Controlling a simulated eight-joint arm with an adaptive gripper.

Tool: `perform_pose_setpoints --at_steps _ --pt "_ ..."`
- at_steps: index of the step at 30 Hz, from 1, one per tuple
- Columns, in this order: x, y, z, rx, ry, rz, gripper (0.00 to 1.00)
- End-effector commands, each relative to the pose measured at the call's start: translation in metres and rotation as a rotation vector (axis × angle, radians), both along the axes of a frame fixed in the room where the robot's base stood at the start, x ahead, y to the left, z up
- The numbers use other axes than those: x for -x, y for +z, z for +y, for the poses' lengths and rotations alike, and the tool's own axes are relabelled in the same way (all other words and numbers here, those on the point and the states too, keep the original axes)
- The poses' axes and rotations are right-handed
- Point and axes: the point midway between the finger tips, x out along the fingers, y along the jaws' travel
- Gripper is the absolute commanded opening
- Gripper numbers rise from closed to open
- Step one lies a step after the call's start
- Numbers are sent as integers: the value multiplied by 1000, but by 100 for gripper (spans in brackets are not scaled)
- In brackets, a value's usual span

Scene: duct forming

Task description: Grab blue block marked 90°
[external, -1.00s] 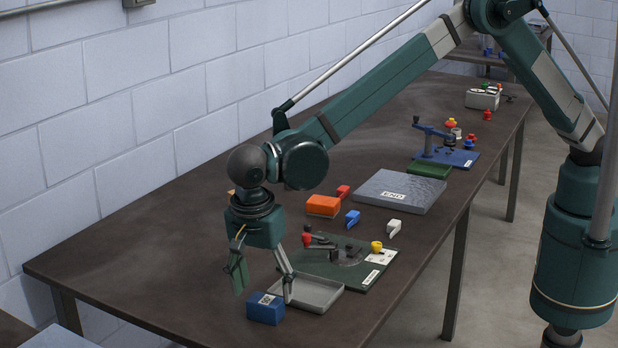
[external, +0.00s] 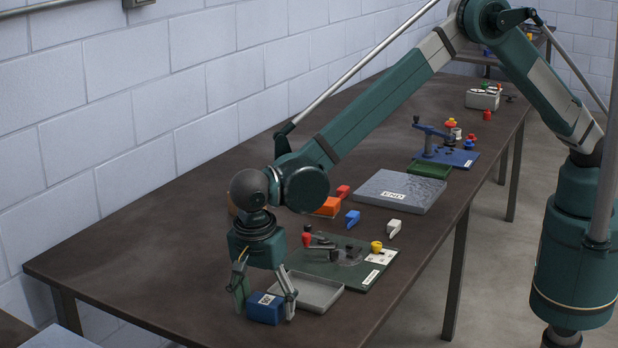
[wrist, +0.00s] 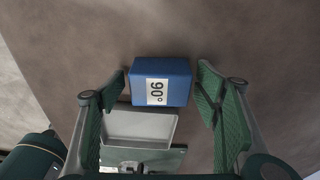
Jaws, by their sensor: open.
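The blue block (external: 265,309) sits on the dark table near its front left end, just in front of a grey tray. In the wrist view the blue block (wrist: 180,80) shows a white label reading 90°. My gripper (external: 266,304) is low over the table, with one finger on each side of the block. In the wrist view my gripper (wrist: 162,88) is open, with a gap between the block and each green-padded finger.
The grey tray (external: 318,293) lies right behind the block. A green bending plate (external: 360,275) with red and yellow knobs is beyond it. A blue clip (external: 352,218), a white clip (external: 393,228) and an orange block (external: 328,208) lie farther back. The table left of the gripper is clear.

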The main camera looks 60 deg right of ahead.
Motion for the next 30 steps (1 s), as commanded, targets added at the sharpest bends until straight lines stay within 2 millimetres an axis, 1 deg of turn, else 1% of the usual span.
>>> perform_pose_setpoints --at_steps 9,10,15,18,26,30 --pt "0 0 0 0 0 0 63" --pt "0 0 0 0 0 0 62" --pt "0 0 0 0 0 0 39" --pt "0 0 0 0 0 0 28" --pt "0 1 0 0 0 0 28" --pt "0 6 0 0 0 0 28"
